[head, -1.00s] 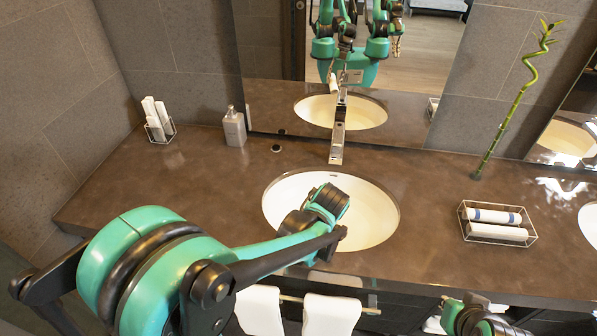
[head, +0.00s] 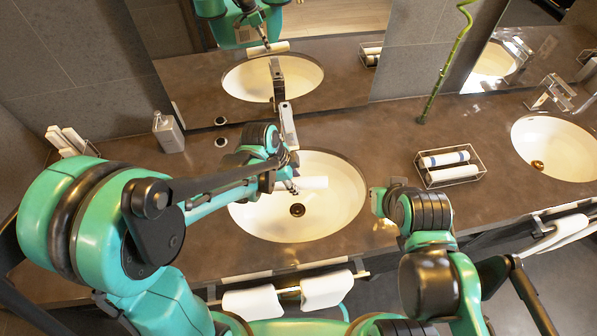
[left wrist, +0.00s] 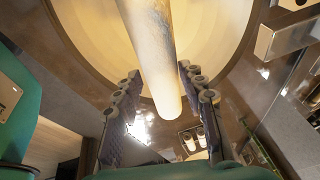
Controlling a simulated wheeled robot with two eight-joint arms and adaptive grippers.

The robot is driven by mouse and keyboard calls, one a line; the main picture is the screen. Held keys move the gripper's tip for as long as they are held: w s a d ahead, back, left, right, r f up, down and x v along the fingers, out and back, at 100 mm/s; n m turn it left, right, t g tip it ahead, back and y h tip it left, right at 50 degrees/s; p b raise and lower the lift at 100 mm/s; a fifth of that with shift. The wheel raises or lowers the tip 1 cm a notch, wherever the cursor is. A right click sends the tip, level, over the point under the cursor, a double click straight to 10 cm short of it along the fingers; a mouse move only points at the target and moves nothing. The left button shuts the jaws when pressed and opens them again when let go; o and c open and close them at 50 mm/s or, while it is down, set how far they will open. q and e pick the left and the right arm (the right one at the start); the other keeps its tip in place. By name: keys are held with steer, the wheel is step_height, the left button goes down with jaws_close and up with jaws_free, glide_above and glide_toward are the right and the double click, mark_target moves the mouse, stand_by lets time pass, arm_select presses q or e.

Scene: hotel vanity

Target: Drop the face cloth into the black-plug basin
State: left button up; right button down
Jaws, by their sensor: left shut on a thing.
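A white rolled face cloth (head: 308,183) is held level above the left basin (head: 345,215). This basin has a dark round plug (head: 297,210). My left gripper (head: 289,180) is shut on the roll near its left end. In the left wrist view, the roll (left wrist: 158,55) lies between the fingers of my left gripper (left wrist: 158,105), with the pale basin (left wrist: 98,40) behind it. The right basin (head: 560,140) has a brownish-gold plug (head: 538,165). My right gripper (head: 378,200) is beside the left basin's right rim; its fingers are not clear.
A wire tray (head: 455,181) with two rolls, one blue-banded, stands between the basins. The faucet (head: 287,125) rises behind the left basin. A soap bottle (head: 168,132) and a holder with white rolls (head: 70,142) stand at left. White towels (head: 325,290) hang in front.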

mark_target(284, 188)
arm_select(q)
steer(key=shift+d+r+m, duration=0.3)
steer(key=shift+d+m, duration=0.2)
steer(key=shift+f+g, duration=0.2)
steer(key=shift+g, duration=0.1)
step_height(284, 188, down, 15)
steer(key=b, duration=1.1)
steer(key=shift+r, duration=0.15)
steer(key=o, duration=1.3)
steer(key=shift+r, duration=0.1)
steer(key=v, duration=1.1)
steer(key=shift+s+a+r, duration=0.15)
steer(key=shift+r, duration=0.2)
